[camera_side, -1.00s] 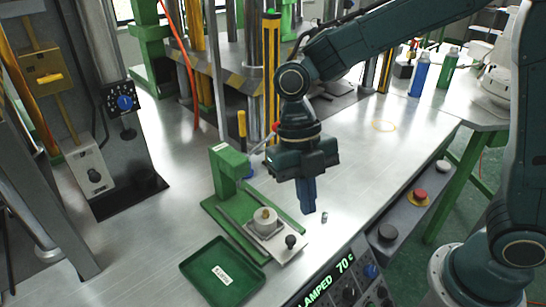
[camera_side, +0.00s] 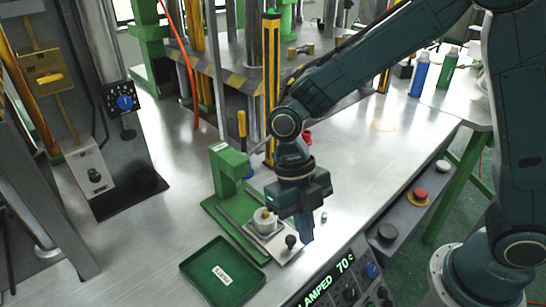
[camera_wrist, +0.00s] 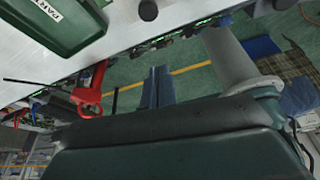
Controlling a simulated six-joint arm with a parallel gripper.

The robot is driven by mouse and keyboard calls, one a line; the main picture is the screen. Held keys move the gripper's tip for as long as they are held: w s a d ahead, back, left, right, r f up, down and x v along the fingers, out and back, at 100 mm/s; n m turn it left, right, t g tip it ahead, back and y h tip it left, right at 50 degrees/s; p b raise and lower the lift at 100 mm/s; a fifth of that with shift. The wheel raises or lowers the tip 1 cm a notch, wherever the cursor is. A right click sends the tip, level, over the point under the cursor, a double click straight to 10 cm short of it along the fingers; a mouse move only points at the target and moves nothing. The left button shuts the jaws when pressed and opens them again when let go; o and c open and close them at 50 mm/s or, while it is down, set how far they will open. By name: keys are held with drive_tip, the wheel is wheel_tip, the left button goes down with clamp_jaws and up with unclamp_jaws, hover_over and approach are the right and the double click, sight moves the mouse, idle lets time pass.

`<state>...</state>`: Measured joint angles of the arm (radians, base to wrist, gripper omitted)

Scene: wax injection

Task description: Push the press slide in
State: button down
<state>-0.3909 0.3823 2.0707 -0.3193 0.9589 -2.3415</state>
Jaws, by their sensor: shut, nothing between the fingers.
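The green press (camera_side: 228,160) stands on the steel table. Its light metal slide (camera_side: 284,254) sticks out toward the front right and carries a round pale mould (camera_side: 265,222). A black ball knob (camera_side: 290,241) stands at the slide's outer end. My gripper (camera_side: 306,240) is shut and empty, pointing down just right of the knob; I cannot tell whether it touches it. My gripper's blue fingers also show together in the wrist view (camera_wrist: 157,84). My gripper body covers part of the table behind the slide.
A green tray (camera_side: 248,298) lies in front of the press; it also shows in the wrist view (camera_wrist: 84,42). A control panel (camera_side: 348,284) with a red button (camera_side: 421,193) runs along the front edge. A small metal piece (camera_side: 324,216) stands right of my gripper.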

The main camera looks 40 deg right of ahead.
sight(287, 238)
drive_tip(key=x, duration=0.5)
drive_tip(key=shift+w+f, duration=0.15)
drive_tip(key=shift+f, duration=0.05)
drive_tip(key=shift+w+d, duration=0.15)
drive_tip(key=shift+w, duration=0.75)
drive_tip(key=shift+w+d, duration=0.2)
drive_tip(key=shift+w, duration=0.7)
drive_tip(key=shift+w, duration=0.15)
drive_tip(key=shift+w, duration=1.6)
drive_tip(key=shift+s, duration=0.15)
